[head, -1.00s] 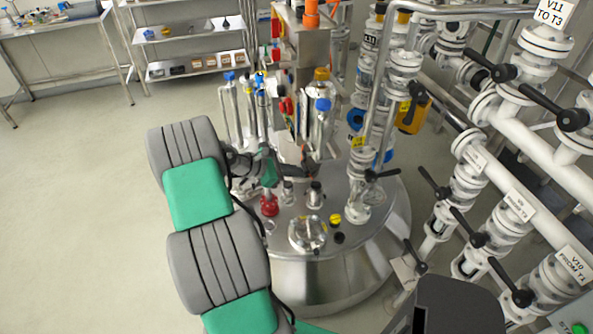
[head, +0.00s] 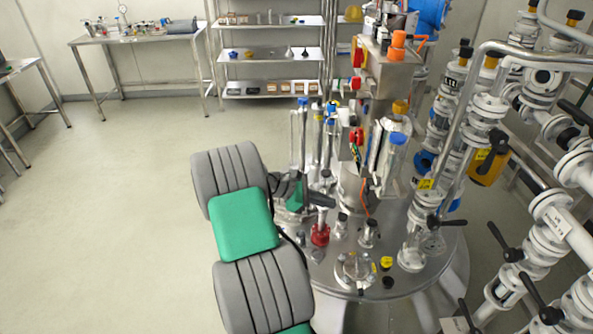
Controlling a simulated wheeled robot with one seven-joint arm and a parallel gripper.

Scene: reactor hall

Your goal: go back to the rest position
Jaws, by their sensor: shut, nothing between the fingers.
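My gripper (head: 322,199) is at the end of my grey and green arm in the head view. It is shut and empty, above the left part of the steel reactor lid (head: 325,270). A red fitting (head: 320,235) on the lid is just below it in the picture. My forearm partly hides the lid's left edge. I cannot tell whether the fingers touch anything.
Upright tubes and a central column (head: 358,190) stand close behind and right of my gripper. White valve piping (head: 560,220) fills the right side. A shelf rack (head: 268,92) and a steel table (head: 140,38) stand at the back. The floor (head: 100,220) on the left is clear.

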